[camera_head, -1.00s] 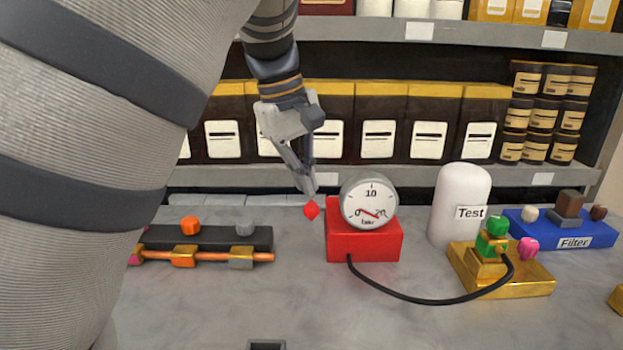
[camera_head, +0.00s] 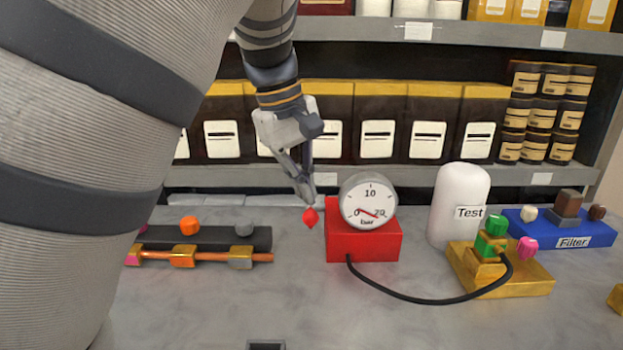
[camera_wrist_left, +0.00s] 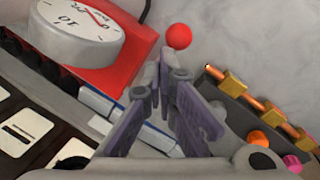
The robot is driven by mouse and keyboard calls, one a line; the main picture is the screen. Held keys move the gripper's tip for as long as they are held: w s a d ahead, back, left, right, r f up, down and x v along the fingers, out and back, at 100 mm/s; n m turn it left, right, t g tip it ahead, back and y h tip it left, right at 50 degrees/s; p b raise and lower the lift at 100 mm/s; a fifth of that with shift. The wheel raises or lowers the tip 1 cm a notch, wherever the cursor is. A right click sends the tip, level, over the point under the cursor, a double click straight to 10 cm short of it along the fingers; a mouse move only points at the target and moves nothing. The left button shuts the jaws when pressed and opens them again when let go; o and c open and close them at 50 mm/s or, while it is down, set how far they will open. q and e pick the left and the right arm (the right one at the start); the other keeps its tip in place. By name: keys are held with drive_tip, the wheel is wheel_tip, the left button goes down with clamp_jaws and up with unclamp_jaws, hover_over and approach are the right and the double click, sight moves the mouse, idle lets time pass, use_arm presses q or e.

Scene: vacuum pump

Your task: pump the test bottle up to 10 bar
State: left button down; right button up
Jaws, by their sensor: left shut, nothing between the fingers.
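The red pump box (camera_head: 364,248) stands mid-table with a round bar gauge (camera_head: 368,200) on it. The gauge has a red needle low on its dial; I cannot read it exactly. A red knob (camera_head: 311,218) sits at the box's left side. My left gripper (camera_head: 306,196) is shut and empty, pointing down with its tips just above the knob. In the left wrist view the knob (camera_wrist_left: 179,36) lies just beyond the fingertips (camera_wrist_left: 168,68); contact is unclear. The white Test bottle (camera_head: 459,202) stands right of the gauge. My right gripper is not in view.
A black hose (camera_head: 420,300) runs from the box to a gold block (camera_head: 515,282) with a green knob (camera_head: 496,225) and pink knob (camera_head: 527,247). A blue Filter block (camera_head: 590,235) is at right, a copper pipe rack (camera_head: 208,257) at left. Shelves stand behind.

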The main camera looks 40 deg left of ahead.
sight(304, 210)
use_arm(q)
drive_tip(key=shift+s+d+f, duration=0.35)
drive_tip(key=shift+s+f, duration=0.05)
drive_tip(key=shift+f, duration=0.2)
drive_tip(key=shift+s+d+f, duration=0.3)
drive_tip(key=shift+s+f, duration=0.15)
drive_tip(key=shift+f, duration=0.2)
drive_tip(key=shift+s+d+f, duration=0.35)
drive_tip(key=shift+s+f, duration=0.05)
drive_tip(key=shift+f, duration=0.2)
idle(2.4)
idle(0.4)
drive_tip(key=w+a+r, duration=0.4)
drive_tip(key=w+r, duration=0.1)
drive_tip(key=r, duration=0.3)
drive_tip(key=shift+a, duration=0.15)
idle(1.0)
drive_tip(key=shift+w, duration=0.1)
drive_tip(key=shift+w+a+r+b, duration=0.1)
drive_tip(key=shift+w+a+r, duration=0.3)
drive_tip(key=shift+r, duration=0.25)
drive_tip(key=shift+w+a+r+b, duration=0.1)
drive_tip(key=shift+w+a+r, duration=0.25)
drive_tip(key=shift+r, duration=0.25)
drive_tip(key=shift+w+a+r+b, duration=0.1)
drive_tip(key=shift+w+a+r, duration=0.2)
drive_tip(key=shift+w+r, duration=0.25)
drive_tip(key=shift+s+r, duration=0.1)
